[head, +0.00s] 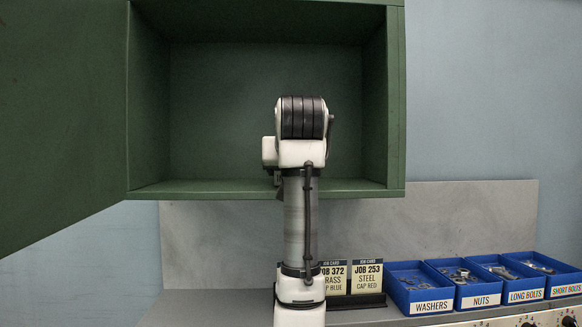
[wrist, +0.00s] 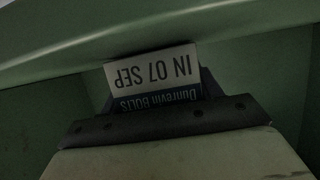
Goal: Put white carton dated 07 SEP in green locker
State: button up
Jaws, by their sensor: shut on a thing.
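The white carton (wrist: 150,70) shows upside down in the wrist view, with "IN 07 SEP" on a white face and a dark band reading "Dunrevin BOLTS". My gripper (wrist: 158,88) is shut on it, with dark fingers at its sides. Green surfaces surround the carton in the wrist view; I cannot tell whether it touches any of them. The green locker (head: 200,188) stands open in the head view, its visible interior bare. My arm rises in front of the locker's opening there and hides the gripper and carton.
The locker's door (head: 60,110) is swung open to the left. Below are job cards (head: 367,277) in a dark holder and blue bins of washers (head: 424,308), nuts (head: 480,300), long bolts (head: 526,295) and short bolts (head: 566,291). A grey panel (head: 450,215) stands behind them.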

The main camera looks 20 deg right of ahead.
jog(key=o, duration=1.3)
jog(key=shift+r, duration=0.2)
jog(key=b+v, duration=0.1)
jog(key=v, duration=0.3)
jog(key=b+v, duration=0.1)
jog(key=v, duration=0.1)
jog(key=shift+s+a+f+b, duration=0.1)
jog(key=shift+s+f+b, duration=0.15)
jog(key=shift+b, duration=0.1)
jog(key=shift+s+b, duration=0.35)
jog(key=shift+b, duration=0.5)
jog(key=b+v, duration=0.2)
jog(key=b, duration=0.1)
jog(key=shift+r+b+v, duration=0.25)
jog(key=shift+b+v, duration=0.3)
jog(key=shift+v, duration=1)
jog(key=shift+w, duration=0.1)
